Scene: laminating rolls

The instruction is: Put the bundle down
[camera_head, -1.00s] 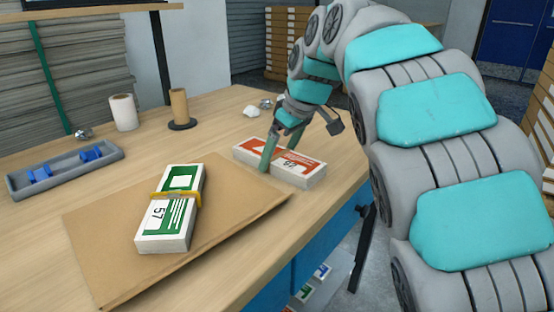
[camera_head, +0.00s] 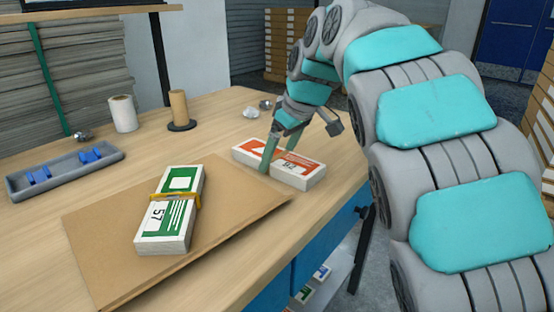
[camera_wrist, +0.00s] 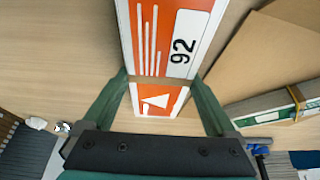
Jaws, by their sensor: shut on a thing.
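The bundle (camera_head: 308,172) is an orange and white stack of printed sheets marked 92, with a brown band around its middle. It lies flat at the table's right edge in the head view, beside the brown board. My gripper (camera_head: 278,157) is shut on it, one green finger on each long side. In the wrist view the bundle (camera_wrist: 168,45) runs between the two fingers, which sit at the band. Its underside is hidden, so I cannot tell whether it touches the table.
A green and white bundle marked 57 (camera_head: 170,232) lies on a brown board (camera_head: 110,252) to the left. A grey tray with blue pieces (camera_head: 65,176), a white roll (camera_head: 123,114) and a cardboard tube on a stand (camera_head: 179,106) stand farther back. Bare table (camera_head: 215,135) lies between.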

